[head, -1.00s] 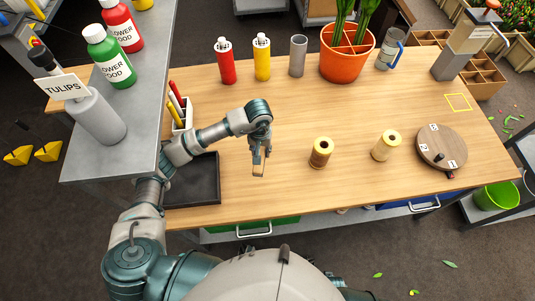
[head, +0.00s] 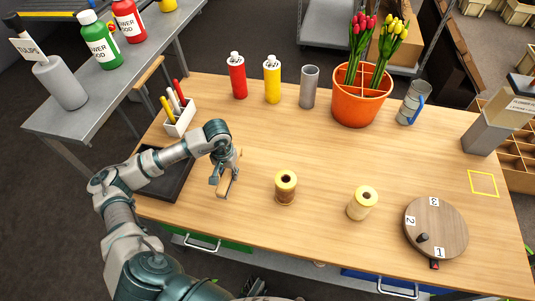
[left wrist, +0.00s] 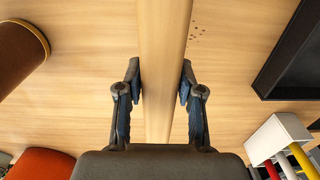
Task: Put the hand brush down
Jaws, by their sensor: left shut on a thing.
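The hand brush (head: 224,188) is a pale wooden bar in the head view, left of the middle of the table. My left gripper (head: 222,178) is shut on it from above. In the left wrist view the brush (left wrist: 165,60) runs upright through the picture between the two fingers of my left gripper (left wrist: 161,95). Its bristles are hidden. I cannot tell whether it touches the table. A black tray (head: 155,187) lies left of the gripper, partly behind my arm; it also shows in the left wrist view (left wrist: 290,75). My right gripper is not in view.
Two ribbon spools (head: 286,190) (head: 361,204) stand right of the brush. A white pen holder (head: 181,119) stands behind the tray. Cans, an orange tulip pot (head: 360,105) and a jug line the back. A round turntable (head: 450,225) is at right. Dark specks (left wrist: 199,30) lie beside the brush.

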